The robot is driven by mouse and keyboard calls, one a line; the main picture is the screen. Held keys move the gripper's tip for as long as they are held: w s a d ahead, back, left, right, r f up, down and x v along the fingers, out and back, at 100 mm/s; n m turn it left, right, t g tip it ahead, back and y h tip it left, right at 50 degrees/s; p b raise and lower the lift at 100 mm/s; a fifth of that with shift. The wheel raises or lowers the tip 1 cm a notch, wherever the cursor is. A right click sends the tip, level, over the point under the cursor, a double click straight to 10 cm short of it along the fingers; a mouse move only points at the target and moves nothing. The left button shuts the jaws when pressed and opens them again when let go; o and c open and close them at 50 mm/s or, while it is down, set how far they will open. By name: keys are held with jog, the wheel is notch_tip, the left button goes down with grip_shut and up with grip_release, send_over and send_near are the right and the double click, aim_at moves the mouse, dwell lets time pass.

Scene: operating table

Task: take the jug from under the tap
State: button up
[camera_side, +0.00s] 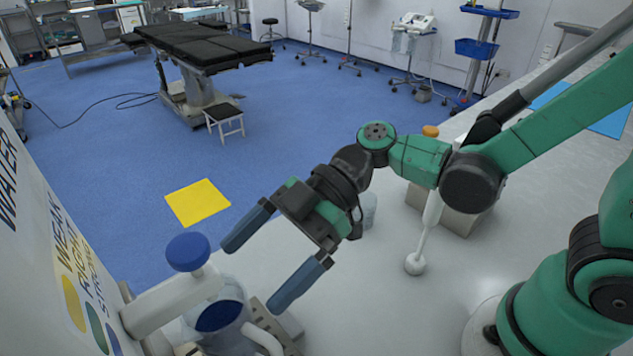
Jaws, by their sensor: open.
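The jug (233,296) is a clear vessel at the lower left with dark blue showing inside it. It has a pale handle (262,338) on its right side. The tap (168,303) is a thick white spout with a blue round knob (188,252), coming from the wall panel at the left and covering part of the jug. My gripper (258,262) is open and empty, with its two blue-tipped fingers spread wide. It is above and to the right of the jug and the tap, apart from the jug's handle.
A clear cup (368,210) stands partly hidden behind my gripper. A white rod with a ball end (415,263) stands on the white counter (370,300) to the right. A white panel (45,250) with coloured ovals borders the left. A yellow square (198,202) lies beyond the counter.

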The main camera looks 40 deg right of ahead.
aim_at(217, 300)
jog(key=shift+r+x, duration=0.1)
jog(key=shift+x, duration=1.35)
jog(key=shift+r+x, duration=0.15)
jog(key=shift+x, duration=1.3)
jog(key=shift+s, duration=0.15)
jog(key=c, duration=1.3)
jog(key=shift+o, duration=0.2)
jog(key=shift+r, duration=0.3)
jog(key=d, duration=1.1)
